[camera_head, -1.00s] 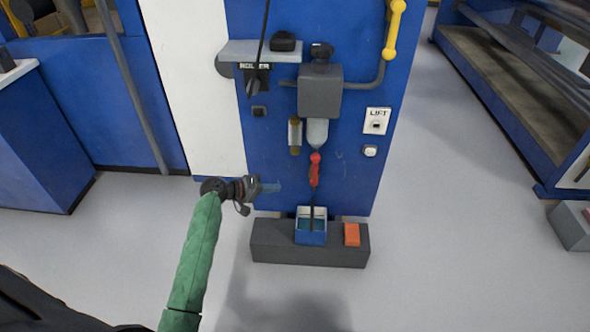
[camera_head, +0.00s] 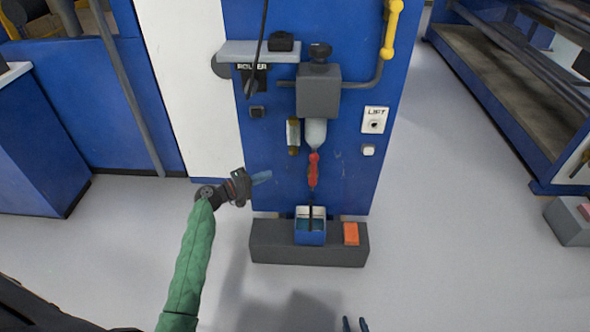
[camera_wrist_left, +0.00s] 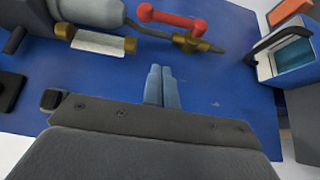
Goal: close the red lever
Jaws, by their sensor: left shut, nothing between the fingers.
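The red lever (camera_head: 313,172) hangs below the grey and silver filter bowl (camera_head: 315,132) on the blue machine front, pointing down with a round red end at its top. In the left wrist view the red lever (camera_wrist_left: 172,18) lies across the top, joined to a brass fitting (camera_wrist_left: 190,42). My left gripper (camera_head: 268,176) is shut and empty, to the left of the lever and apart from it. Its fingertips (camera_wrist_left: 161,70) point toward the lever in the wrist view. My right gripper (camera_head: 355,324) shows only its two fingertips at the bottom edge, spread apart.
A small brass-ended cylinder (camera_head: 293,136) is left of the bowl. A yellow handle (camera_head: 392,30) is upper right.

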